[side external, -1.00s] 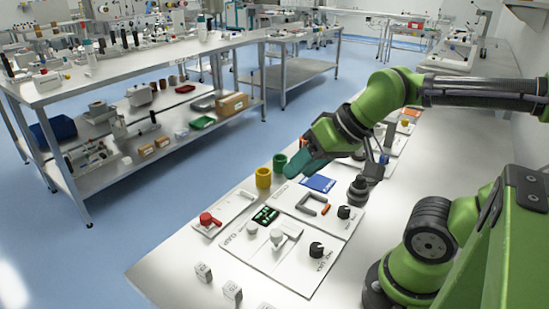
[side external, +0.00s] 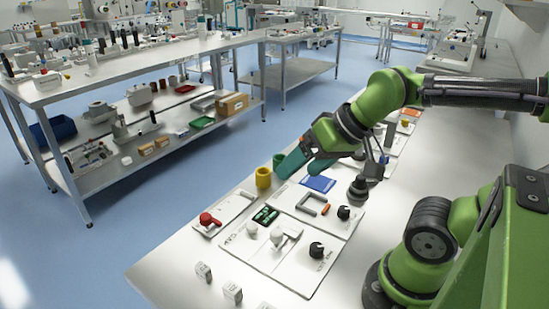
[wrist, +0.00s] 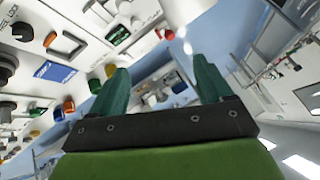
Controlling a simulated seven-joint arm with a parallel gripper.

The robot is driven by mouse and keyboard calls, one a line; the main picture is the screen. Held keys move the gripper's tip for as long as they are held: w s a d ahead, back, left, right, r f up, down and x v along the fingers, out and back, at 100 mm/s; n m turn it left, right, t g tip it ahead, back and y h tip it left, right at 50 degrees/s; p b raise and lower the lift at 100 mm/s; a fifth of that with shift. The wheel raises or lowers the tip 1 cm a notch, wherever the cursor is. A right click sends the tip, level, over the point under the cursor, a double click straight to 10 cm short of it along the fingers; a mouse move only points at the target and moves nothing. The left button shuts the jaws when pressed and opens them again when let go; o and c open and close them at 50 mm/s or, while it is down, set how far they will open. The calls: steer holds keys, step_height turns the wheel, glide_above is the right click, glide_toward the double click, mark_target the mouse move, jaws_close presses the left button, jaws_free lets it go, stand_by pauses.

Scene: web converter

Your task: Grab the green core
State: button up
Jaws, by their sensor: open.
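The green core (side external: 279,160) is a short upright cylinder near the far left edge of the bench in the side view. It stands just behind a yellow core (side external: 263,177). My gripper (side external: 298,173) has two teal fingers. It is open and empty, just right of the green core, and one finger partly covers the core. I cannot tell whether they touch. In the wrist view the open fingers (wrist: 160,64) stand wide apart with nothing between them.
A black round knob (side external: 358,188) stands to the right.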

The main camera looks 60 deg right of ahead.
steer(key=shift+d, duration=0.1)
steer(key=g+h, duration=0.3)
steer(key=g, duration=0.3)
glide_above(280, 158)
steer(key=s+a, duration=0.2)
step_height(280, 158, down, 17)
steer(key=shift+w+d+f, duration=0.1)
steer(key=shift+w+f, duration=0.05)
steer(key=shift+f, duration=0.8)
steer(key=shift+w+d+f, duration=0.1)
steer(key=shift+w+f, duration=0.1)
steer(key=shift+f, duration=0.8)
steer(key=shift+w+d+f, duration=0.1)
steer(key=shift+w+f, duration=0.05)
steer(key=shift+f, duration=0.8)
steer(key=shift+c, duration=0.3)
